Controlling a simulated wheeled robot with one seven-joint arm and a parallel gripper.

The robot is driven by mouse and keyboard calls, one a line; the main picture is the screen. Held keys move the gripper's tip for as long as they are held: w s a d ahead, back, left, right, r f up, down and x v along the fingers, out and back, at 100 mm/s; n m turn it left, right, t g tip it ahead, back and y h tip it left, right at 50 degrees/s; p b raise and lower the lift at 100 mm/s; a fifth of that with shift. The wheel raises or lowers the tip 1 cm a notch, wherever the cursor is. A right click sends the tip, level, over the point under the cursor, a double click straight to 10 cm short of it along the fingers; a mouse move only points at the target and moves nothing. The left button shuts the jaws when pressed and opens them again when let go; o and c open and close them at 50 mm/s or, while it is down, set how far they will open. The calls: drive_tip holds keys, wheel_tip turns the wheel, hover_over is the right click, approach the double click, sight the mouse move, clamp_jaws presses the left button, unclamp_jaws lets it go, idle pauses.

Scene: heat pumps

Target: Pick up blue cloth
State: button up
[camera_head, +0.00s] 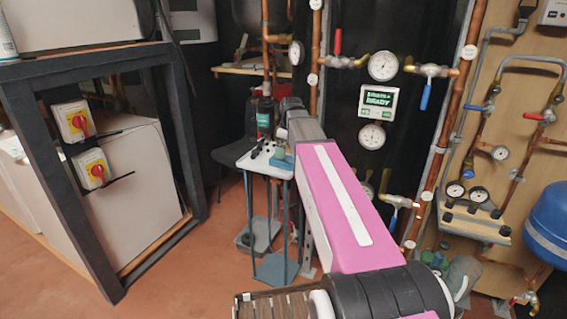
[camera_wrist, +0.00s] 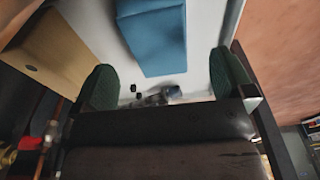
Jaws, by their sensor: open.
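The blue cloth (camera_wrist: 152,38) lies as a folded, flat-sided shape on a white tabletop (camera_wrist: 204,25) in the wrist view. My gripper (camera_wrist: 163,62) is open, with one dark green finger pad on either side of the picture. The cloth shows between and beyond the fingertips, apart from both. In the head view, the far end of my arm is over or near a small white-topped stand (camera_head: 245,155).
A brown box (camera_wrist: 62,48) sits left of the cloth on the tabletop. Small dark items and a blurred clear object (camera_wrist: 160,96) lie near my palm. Copper pipes with gauges (camera_head: 383,66) stand behind my arm. Red-brown floor (camera_head: 190,270) is open at left.

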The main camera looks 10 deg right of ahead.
sight(284, 161)
drive_tip(key=shift+w+a+f, duration=0.15)
drive_tip(key=shift+f, duration=0.75)
drive_tip(key=shift+w+a+f, duration=0.1)
drive_tip(key=shift+f, duration=0.8)
drive_tip(key=shift+w+a+f, duration=0.15)
drive_tip(key=shift+f, duration=0.75)
drive_tip(key=c, duration=1)
